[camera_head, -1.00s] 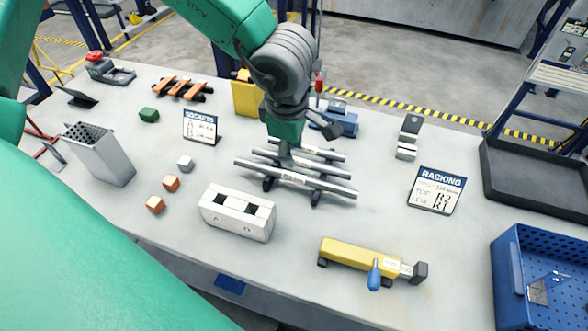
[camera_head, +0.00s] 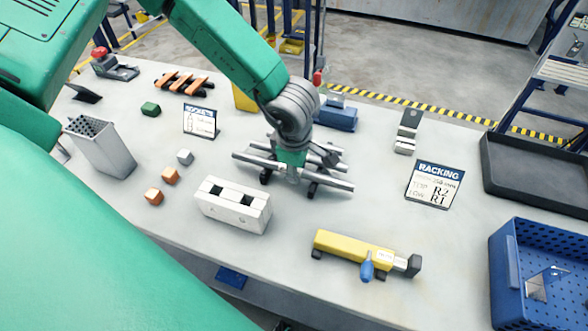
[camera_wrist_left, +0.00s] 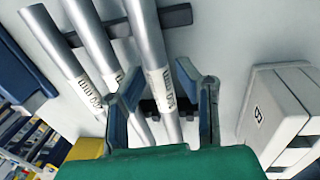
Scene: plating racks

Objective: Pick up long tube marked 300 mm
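Three grey metal tubes lie side by side on a dark rack on the table. The front tube (camera_head: 338,185) also shows in the left wrist view (camera_wrist_left: 147,38) as the right-hand one, with a white label whose print is partly legible, ending in mm. The middle tube (camera_wrist_left: 90,38) and the far tube (camera_wrist_left: 52,45) carry labels too, hard to read. My left gripper (camera_head: 290,176) is down at the rack over the front tube. In the left wrist view its open fingers (camera_wrist_left: 167,88) stand on either side of the labelled tube, with gaps visible. My right gripper is out of view.
A white slotted block (camera_head: 235,206) stands close in front of the rack. A yellow fixture with a blue handle (camera_head: 345,245) is nearer the front edge. A racking sign (camera_head: 435,185) stands at right, a blue crate (camera_head: 510,270) at far right.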

